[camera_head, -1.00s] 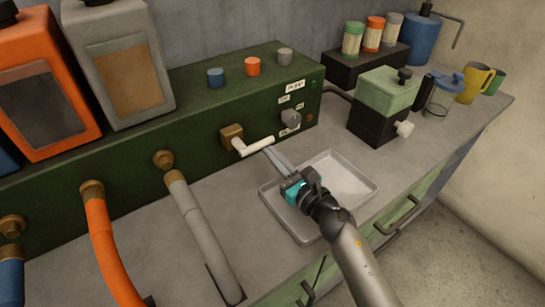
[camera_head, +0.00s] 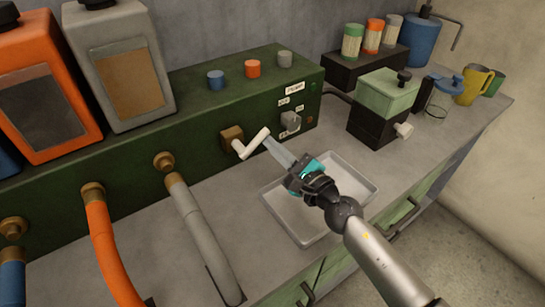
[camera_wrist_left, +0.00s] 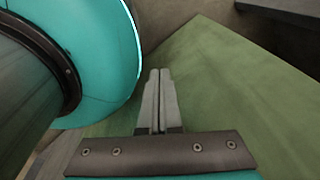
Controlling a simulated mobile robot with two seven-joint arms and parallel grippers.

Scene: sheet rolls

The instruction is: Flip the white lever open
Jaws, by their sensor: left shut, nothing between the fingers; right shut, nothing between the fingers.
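The white lever (camera_head: 256,142) sits on a brass valve block (camera_head: 232,138) on the front of the green machine (camera_head: 200,110). Its handle tilts up to the right. My right gripper (camera_head: 268,142) is shut and empty, its fingertips at or just below the lever's free end; I cannot tell whether they touch it. My left gripper does not show in the head view. In the left wrist view the left gripper (camera_wrist_left: 160,75) is shut and empty, with a flat green surface behind it.
A grey tray (camera_head: 366,191) lies on the counter below my right gripper. A grey knob (camera_head: 290,122) is right of the lever. Orange and grey hoses (camera_head: 200,235) stand to the left. A green-topped grinder-like box (camera_head: 388,92) stands to the right.

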